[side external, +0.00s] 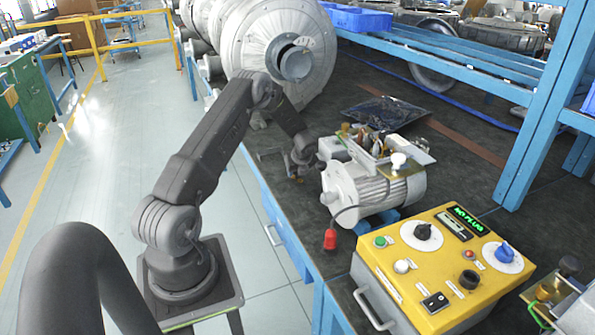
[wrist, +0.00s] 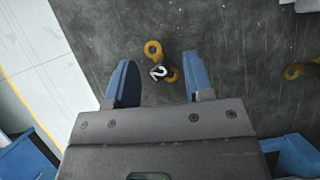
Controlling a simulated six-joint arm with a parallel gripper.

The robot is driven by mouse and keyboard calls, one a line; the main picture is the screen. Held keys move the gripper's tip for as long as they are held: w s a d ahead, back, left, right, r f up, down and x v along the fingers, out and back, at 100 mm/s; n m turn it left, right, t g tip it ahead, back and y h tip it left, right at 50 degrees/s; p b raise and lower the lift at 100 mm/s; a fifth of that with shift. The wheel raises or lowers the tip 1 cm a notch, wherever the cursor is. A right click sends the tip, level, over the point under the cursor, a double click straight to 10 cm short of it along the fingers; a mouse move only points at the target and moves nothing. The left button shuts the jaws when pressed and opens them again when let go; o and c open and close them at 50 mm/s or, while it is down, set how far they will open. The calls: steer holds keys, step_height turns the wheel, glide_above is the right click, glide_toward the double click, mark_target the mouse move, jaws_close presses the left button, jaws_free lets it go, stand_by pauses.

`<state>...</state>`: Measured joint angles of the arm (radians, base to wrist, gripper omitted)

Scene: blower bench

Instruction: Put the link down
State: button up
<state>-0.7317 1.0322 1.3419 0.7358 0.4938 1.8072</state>
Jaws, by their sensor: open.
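A small yellow link (wrist: 153,48) with a ring-shaped end and a tag marked "2" lies on the dark bench in the wrist view. My gripper (wrist: 160,66) is open, with its two blue fingers apart on either side of the link in that picture. The link looks free of the fingers; the gap in height is hard to judge. In the side view my gripper (side external: 300,172) is low over the bench, left of the grey motor (side external: 372,190), and the link is too small to make out surely.
A second yellow piece (wrist: 295,71) shows at the wrist view's right edge. A yellow control box (side external: 440,262) reading "NO PLUG" stands in front. The bench edge is close on my gripper's left.

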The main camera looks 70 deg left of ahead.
steer(key=d+r+n+t, duration=0.1)
steer(key=d+r+n, duration=0.1)
steer(key=d+r, duration=0.75)
steer(key=d+r+n, duration=0.3)
steer(key=d+r, duration=0.4)
steer(key=r, duration=0.5)
steer(key=s+d+r+n+t+h, duration=0.1)
steer(key=s+d+r+n, duration=0.25)
steer(key=d, duration=0.25)
steer(key=s+d+r+n+t+h, duration=0.1)
steer(key=s+d+r+n, duration=0.1)
steer(key=d+r, duration=0.3)
steer(key=s+d+r+n+t+h, duration=0.1)
steer(key=s+d+n+t+h, duration=0.1)
steer(key=s+d+n, duration=0.7)
steer(key=s+d+h, duration=0.1)
steer(key=s+d, duration=0.5)
steer(key=d, duration=0.2)
steer(key=shift+s+r+h, duration=0.2)
steer(key=shift+r+h, duration=0.1)
steer(key=shift+h, duration=0.1)
